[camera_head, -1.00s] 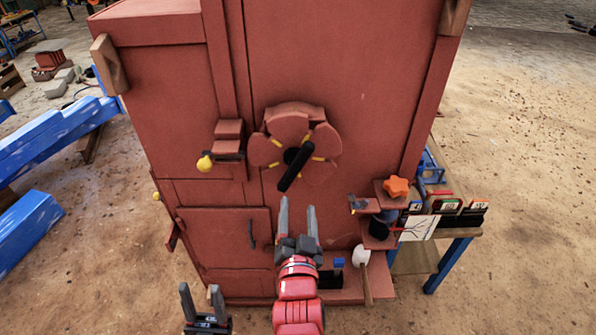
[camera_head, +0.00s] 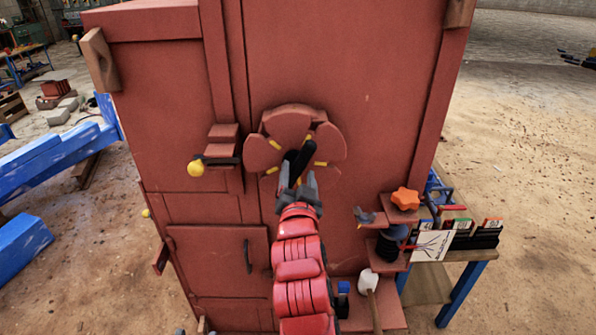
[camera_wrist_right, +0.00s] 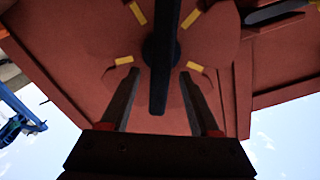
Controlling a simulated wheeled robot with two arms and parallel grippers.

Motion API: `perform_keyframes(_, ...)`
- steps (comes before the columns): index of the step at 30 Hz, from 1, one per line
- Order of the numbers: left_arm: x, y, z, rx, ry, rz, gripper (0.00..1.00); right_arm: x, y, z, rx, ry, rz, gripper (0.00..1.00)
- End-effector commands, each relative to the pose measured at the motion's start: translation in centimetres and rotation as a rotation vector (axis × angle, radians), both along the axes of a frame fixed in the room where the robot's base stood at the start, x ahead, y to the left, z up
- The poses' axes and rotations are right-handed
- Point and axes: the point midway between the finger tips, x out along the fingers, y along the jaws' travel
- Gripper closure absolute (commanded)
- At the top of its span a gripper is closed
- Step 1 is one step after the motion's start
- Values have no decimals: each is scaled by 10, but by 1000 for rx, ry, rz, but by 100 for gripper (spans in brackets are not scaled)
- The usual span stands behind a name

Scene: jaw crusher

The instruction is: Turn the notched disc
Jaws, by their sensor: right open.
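The notched disc (camera_head: 263,154) is a red, lobed disc with yellow marks on the upright red crusher front. A black bar handle (camera_head: 303,158) crosses its middle and slants down to the left in the head view. My right gripper (camera_head: 297,178) is open at the disc's lower part. In the right wrist view its two fingers stand apart on either side of the black bar (camera_wrist_right: 160,60), with gaps visible. The arm and fingers hide part of the disc's lower edge.
At right, a shelf carries an orange star knob (camera_head: 406,198). A white-headed mallet (camera_head: 368,280) stands below. A blue-legged table (camera_head: 462,290) is at the lower right.

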Motion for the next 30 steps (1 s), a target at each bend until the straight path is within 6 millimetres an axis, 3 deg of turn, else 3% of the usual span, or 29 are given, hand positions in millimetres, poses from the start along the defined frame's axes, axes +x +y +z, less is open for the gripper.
perform_keyframes(6, 0, 0, 9, 0, 1, 0, 50, 22, 0, 1, -1, 2, -1, 38)
perform_keyframes(17, 0, 0, 9, 0, 1, 0, 50, 25, 0, -1, -1, 0, 0, 39)
perform_keyframes(27, 0, 0, 9, 0, 1, 0, 50, 25, 0, -1, -1, 1, 0, 100)
perform_keyframes(30, 0, 0, 9, 0, 1, 0, 50, 25, 0, -1, -2, 1, 0, 100)
